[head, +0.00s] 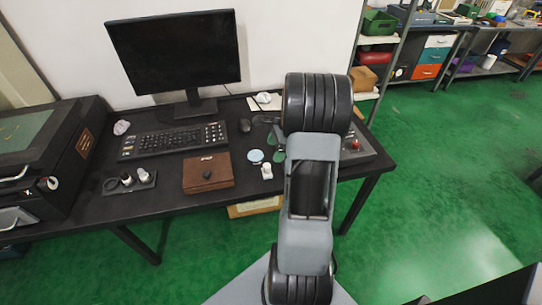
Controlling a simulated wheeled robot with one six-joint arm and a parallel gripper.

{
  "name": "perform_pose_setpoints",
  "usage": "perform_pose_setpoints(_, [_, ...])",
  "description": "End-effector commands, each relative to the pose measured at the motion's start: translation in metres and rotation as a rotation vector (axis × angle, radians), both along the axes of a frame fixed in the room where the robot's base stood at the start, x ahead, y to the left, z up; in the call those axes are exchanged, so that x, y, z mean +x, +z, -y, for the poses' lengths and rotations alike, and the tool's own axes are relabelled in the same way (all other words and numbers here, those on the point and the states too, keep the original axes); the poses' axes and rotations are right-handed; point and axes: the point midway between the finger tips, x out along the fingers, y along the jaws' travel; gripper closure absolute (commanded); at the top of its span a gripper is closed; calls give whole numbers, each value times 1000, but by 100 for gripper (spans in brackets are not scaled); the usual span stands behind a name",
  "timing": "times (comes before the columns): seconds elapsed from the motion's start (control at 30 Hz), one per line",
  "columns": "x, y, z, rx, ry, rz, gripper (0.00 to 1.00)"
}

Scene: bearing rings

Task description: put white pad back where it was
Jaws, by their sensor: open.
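A flat whitish pad-like piece (252,105) lies at the back of the black desk, right of the monitor, partly hidden by my arm. A small white item sits on or against it. A small round pale disc (256,156) lies nearer the front; I cannot tell for certain which of these is the white pad. My arm rises in front of the desk's right part, and its thick dark elbow covers what lies behind. My gripper is not visible, and no bearing rings can be made out.
The black desk (170,205) holds a monitor (175,55), keyboard (173,141), mouse (245,125), brown box (208,173) and small white object (267,171). A device with a red button (355,145) is at right. A dark machine (50,150) stands left. Green floor is open at right.

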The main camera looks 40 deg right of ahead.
Motion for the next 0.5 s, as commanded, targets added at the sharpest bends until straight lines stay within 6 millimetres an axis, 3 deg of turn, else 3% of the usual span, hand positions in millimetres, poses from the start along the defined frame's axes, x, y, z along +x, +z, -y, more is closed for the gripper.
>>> perform_pose_setpoints(0.07, [0,9,-2,-9,22,6,22])
perform_pose_setpoints(0.17, [1,25,-24,-56,151,33,22])
perform_pose_setpoints(0.33, [-11,66,-103,-229,639,140,22])
perform_pose_setpoints(0.5, [-45,92,-176,-415,1192,262,22])
